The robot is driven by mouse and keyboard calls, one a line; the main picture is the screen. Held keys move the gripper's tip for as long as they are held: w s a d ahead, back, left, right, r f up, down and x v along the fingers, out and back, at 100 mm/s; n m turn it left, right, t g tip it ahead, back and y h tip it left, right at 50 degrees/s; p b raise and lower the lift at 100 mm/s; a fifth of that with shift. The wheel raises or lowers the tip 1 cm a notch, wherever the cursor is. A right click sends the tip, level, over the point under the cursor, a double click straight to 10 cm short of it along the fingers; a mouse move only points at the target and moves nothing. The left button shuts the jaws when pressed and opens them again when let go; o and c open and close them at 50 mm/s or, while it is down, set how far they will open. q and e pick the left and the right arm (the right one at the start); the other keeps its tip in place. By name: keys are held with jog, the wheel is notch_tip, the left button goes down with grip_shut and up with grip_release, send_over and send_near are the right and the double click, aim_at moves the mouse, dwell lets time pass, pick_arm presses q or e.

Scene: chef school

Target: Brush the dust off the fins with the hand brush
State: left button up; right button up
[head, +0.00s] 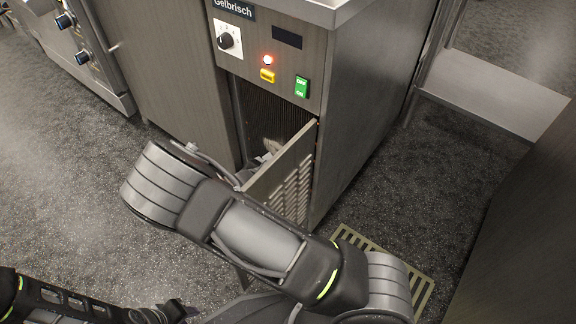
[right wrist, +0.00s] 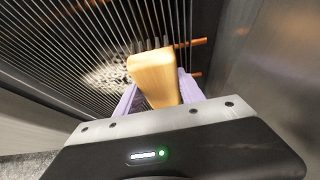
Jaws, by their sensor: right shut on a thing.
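The dark condenser fins (right wrist: 60,50) fill the right wrist view, and a pale dust patch (right wrist: 108,76) lies on them left of the brush. My right gripper (right wrist: 157,92) has its lavender fingers on both sides of the hand brush's wooden handle (right wrist: 152,72). In the head view the fins (head: 284,112) show inside the open cabinet, with my right gripper largely hidden behind the door and arm. My left gripper (head: 160,314) is at the bottom edge, its fingers unclear.
The louvered door (head: 290,180) stands open in front of the cabinet (head: 365,100). Orange pipe ends (right wrist: 190,43) stick out right of the brush. A slatted grille (head: 350,238) lies on the floor. Free floor (head: 60,190) is at the left.

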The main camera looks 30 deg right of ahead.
jog(key=shift+d+r, duration=0.15)
jog(key=shift+w+a, duration=0.25)
jog(key=shift+w, duration=0.5)
jog(key=shift+w+a+p, duration=0.2)
jog(key=shift+w+a, duration=0.05)
jog(key=shift+w, duration=0.35)
jog(key=shift+w+a+p, duration=0.2)
jog(key=shift+w, duration=0.35)
jog(key=shift+w+a, duration=0.25)
jog(key=shift+w, duration=0.35)
jog(key=shift+w+a, duration=0.3)
jog(key=shift+w, duration=0.3)
jog(key=shift+w+a, duration=0.25)
jog(key=shift+w, duration=0.35)
